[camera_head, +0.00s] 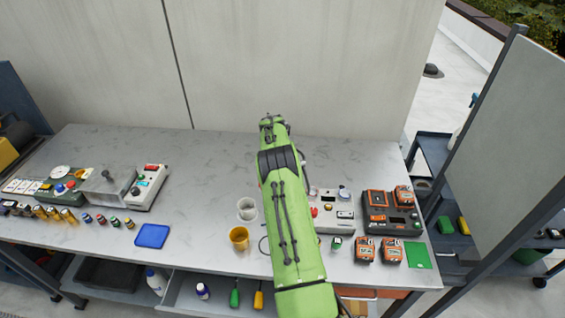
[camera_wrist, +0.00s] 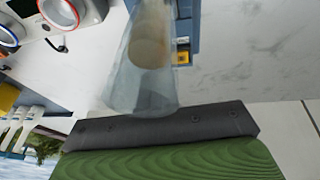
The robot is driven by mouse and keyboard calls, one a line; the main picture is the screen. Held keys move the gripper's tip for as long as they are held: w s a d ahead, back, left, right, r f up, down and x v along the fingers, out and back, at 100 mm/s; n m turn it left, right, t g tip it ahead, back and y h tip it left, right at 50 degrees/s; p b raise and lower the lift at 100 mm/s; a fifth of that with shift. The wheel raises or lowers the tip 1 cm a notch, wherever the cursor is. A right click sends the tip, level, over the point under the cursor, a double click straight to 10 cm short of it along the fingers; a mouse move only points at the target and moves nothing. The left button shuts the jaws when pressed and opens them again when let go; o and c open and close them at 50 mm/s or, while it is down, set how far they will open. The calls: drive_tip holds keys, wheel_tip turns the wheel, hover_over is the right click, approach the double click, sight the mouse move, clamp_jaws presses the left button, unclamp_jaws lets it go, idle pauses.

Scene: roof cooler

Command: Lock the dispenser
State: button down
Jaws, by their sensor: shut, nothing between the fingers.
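None of the devices in view can be named as the dispenser with certainty. In the head view, a white-and-grey box (camera_head: 335,212) with small round controls stands just right of my arm, partly hidden by it. Another white-and-grey box (camera_head: 148,186) with a red display stands at the left, beside a metal box (camera_head: 108,188) with a dark knob. In the wrist view, my gripper (camera_wrist: 151,18) looks like a see-through, tapered grey shape, shut and empty. A white device with a red-ringed dial (camera_wrist: 60,12) and a blue-ringed dial lies at its upper left.
A white cup (camera_head: 246,208) and a yellow cup (camera_head: 239,238) stand left of my arm. A blue tray (camera_head: 152,236) lies farther left. The table's back middle is clear; a wall rises behind.

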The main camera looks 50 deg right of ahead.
drive_tip(key=shift+s+d+f+t+y+b, duration=0.25)
drive_tip(key=shift+f+b, duration=0.15)
drive_tip(key=shift+b, duration=0.2)
drive_tip(key=shift+s+d+f+t+y+b, duration=0.15)
drive_tip(key=shift+f+t+b, duration=0.15)
drive_tip(key=shift+b, duration=0.25)
drive_tip(key=shift+a+r+p, duration=0.2)
drive_tip(key=shift+p, duration=0.15)
drive_tip(key=shift+w+a+r, duration=0.15)
drive_tip(key=shift+w+a, duration=0.35)
drive_tip(key=shift+w, duration=0.25)
drive_tip(key=shift+r, duration=0.1)
drive_tip(key=v, duration=1.5)
drive_tip(key=shift+r, duration=0.3)
drive_tip(key=shift+a, duration=0.1)
